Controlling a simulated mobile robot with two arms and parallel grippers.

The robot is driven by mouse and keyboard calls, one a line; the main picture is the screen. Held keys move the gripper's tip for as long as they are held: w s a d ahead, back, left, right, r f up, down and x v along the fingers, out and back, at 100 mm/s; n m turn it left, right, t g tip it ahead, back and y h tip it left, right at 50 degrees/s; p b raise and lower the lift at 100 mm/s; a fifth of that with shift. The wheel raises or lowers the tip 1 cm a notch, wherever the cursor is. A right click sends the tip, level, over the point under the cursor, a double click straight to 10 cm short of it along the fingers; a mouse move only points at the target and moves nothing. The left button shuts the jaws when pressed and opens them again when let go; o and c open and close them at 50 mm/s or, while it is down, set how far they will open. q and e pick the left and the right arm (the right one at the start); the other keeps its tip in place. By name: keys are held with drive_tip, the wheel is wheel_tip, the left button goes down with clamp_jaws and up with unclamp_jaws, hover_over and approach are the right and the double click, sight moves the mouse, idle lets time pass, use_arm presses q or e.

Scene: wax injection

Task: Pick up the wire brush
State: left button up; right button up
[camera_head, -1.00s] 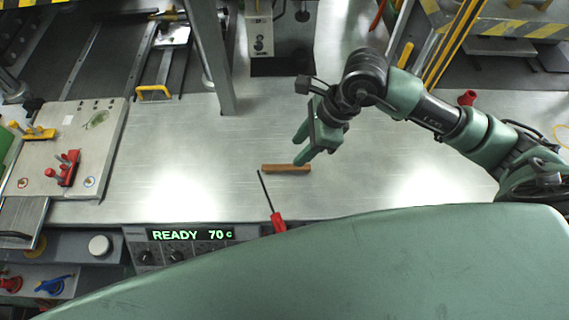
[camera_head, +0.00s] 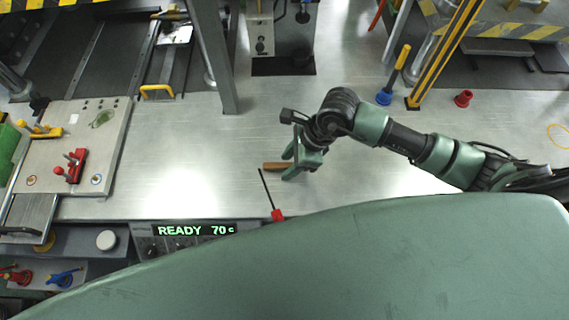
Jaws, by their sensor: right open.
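The wire brush, seen as a narrow brown wooden bar (camera_head: 273,166), lies on the metal worktop near its front edge. My right gripper (camera_head: 289,164) is open at the brush's right end, with its green fingers on either side of it. The gripper hides the right part of the brush. I cannot tell how high the fingertips are above the worktop or whether they touch the brush. My left gripper is not in view.
A red-handled tool (camera_head: 277,214) with a thin dark shaft lies just left of and in front of the brush. A grey post (camera_head: 217,60) stands behind. A blue-based yellow tool (camera_head: 395,72) and a red cup (camera_head: 463,98) are at right. The middle of the worktop is clear.

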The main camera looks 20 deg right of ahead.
sight(289, 165)
drive_tip(key=shift+f, duration=0.15)
clamp_jaws()
idle(0.4)
drive_tip(key=shift+r, duration=0.25)
drive_tip(key=shift+w+r, duration=0.1)
drive_tip(key=shift+r, duration=0.15)
wheel_tip(289, 165, up, 19)
drive_tip(key=b, duration=0.3)
drive_tip(key=shift+r, duration=0.2)
